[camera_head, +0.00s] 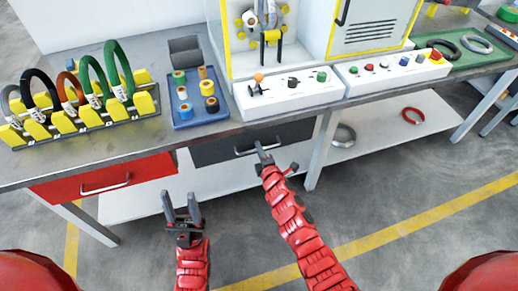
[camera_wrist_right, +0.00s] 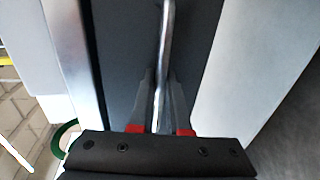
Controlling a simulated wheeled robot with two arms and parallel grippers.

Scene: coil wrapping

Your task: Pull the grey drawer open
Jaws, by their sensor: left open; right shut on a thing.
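The grey drawer (camera_head: 215,151) sits under the tabletop, right of the red drawer, and its front looks flush with the table frame. Its metal bar handle (camera_head: 252,149) runs across the drawer front. My right gripper (camera_head: 262,150) is at the handle, shut on it. In the right wrist view the handle (camera_wrist_right: 168,40) runs between the two fingers of the right gripper (camera_wrist_right: 162,100), with the dark drawer front (camera_wrist_right: 120,45) behind. My left gripper (camera_head: 181,204) is open and empty, in front of the table, below and left of the grey drawer.
The red drawer (camera_head: 105,179) with its own handle is to the left, shut. A table leg (camera_head: 322,150) stands right of the grey drawer. A white lower shelf (camera_head: 225,172) lies beneath. The tabletop holds a coil rack (camera_head: 85,118), a blue tray (camera_head: 205,117) and control boxes (camera_head: 290,95).

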